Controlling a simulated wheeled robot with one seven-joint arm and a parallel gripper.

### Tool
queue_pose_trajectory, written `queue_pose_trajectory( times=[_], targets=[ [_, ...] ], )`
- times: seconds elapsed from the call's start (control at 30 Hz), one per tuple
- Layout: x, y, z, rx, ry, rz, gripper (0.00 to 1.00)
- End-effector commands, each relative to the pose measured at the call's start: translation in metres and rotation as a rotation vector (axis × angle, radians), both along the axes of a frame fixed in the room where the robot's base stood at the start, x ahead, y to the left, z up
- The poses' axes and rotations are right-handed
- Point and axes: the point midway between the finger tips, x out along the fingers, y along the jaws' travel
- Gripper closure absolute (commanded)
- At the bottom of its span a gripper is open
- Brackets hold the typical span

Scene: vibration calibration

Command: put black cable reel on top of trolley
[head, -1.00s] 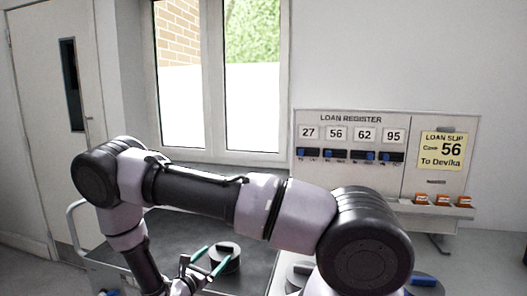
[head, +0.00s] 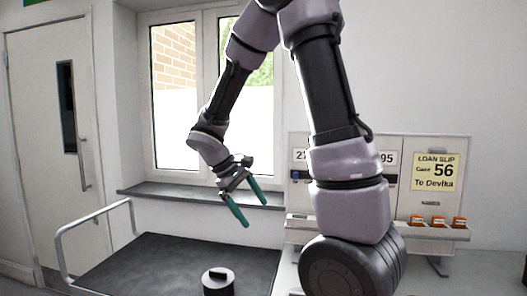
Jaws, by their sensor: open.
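The black cable reel (head: 219,284) stands upright on the dark top of the trolley (head: 150,264), near its front right part; its lower part is cut off by the bottom of the head view. My gripper (head: 254,208) is raised well above the trolley, in front of the window sill. Its two green fingers are apart with nothing between them. The reel stands apart from the gripper.
The trolley has a pale rail (head: 93,222) at its left end. A loan register board (head: 404,150) with a yellow slip (head: 436,171) stands at the right, partly hidden by my arm. A window sill (head: 160,195) runs behind the trolley. Most of the trolley top is clear.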

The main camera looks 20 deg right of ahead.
Motion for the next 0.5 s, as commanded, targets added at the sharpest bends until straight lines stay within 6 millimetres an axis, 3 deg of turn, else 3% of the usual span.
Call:
queue_pose_trajectory(
  times=[0.03,0.5],
  targets=[
    [-0.007,-0.003,0.014,0.060,-0.047,-0.054,0.00],
    [-0.071,0.000,0.116,0.589,-0.487,-0.495,0.00]
  ],
)
